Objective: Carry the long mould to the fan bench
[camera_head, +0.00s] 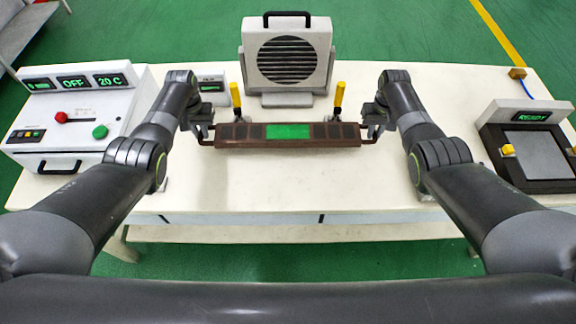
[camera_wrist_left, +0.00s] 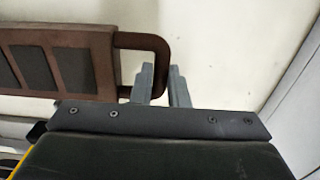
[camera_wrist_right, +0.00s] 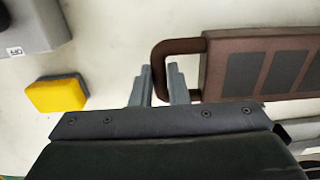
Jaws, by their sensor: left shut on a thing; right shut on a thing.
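The long mould (camera_head: 240,132) is a brown bar with dark cavities and a green patch in its middle. It is level in front of the fan (camera_head: 286,60) on the white bench (camera_head: 250,185). My left gripper (camera_head: 205,136) is shut on the handle at its left end, and the left wrist view shows the fingers (camera_wrist_left: 160,85) around the brown loop (camera_wrist_left: 130,42). My right gripper (camera_head: 372,135) is shut on the right-end handle, and the right wrist view shows its fingers (camera_wrist_right: 160,85) on that loop (camera_wrist_right: 178,47). I cannot tell whether the mould touches the bench.
Two yellow-topped posts (camera_head: 235,97) (camera_head: 339,95) stand behind the mould. A white control box (camera_head: 75,125) reading OFF and 20 C is at the left. A plate device (camera_head: 535,150) with a READY display (camera_head: 535,117) and yellow knobs is at the right. The front of the bench is clear.

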